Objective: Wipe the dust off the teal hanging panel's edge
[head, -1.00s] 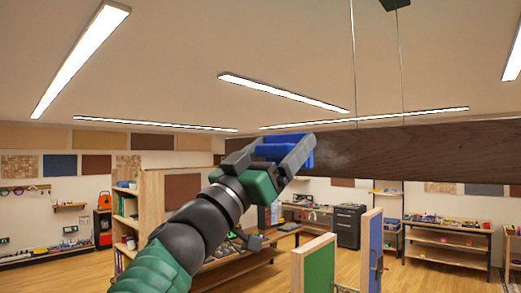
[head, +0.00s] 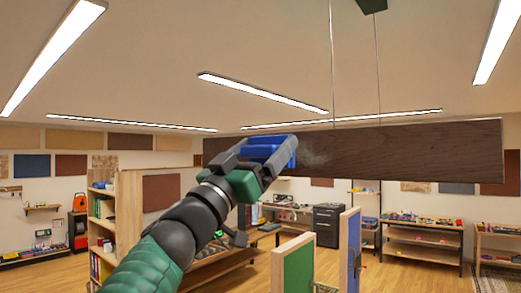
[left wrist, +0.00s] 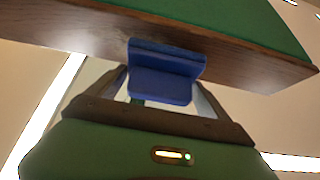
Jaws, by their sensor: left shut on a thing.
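The hanging panel (head: 420,152) shows its long dark wood-grain edge in the head view. A pale dusty smudge (head: 318,156) lies on it just right of my left gripper. In the left wrist view the panel's wood edge (left wrist: 255,70) runs across the top, with a green face (left wrist: 235,15) beyond it. My left gripper (head: 275,155) is shut on a blue wiping block (head: 262,140). The block also shows in the left wrist view (left wrist: 165,75), between the fingers and against the wood edge. My right gripper is not in view.
Two thin wires (head: 379,70) hold the panel from a dark ceiling mount (head: 372,5). Below stand a green board (head: 297,268), a wooden bookshelf (head: 128,210) and a workbench (head: 425,238). The air around the panel's right end looks clear.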

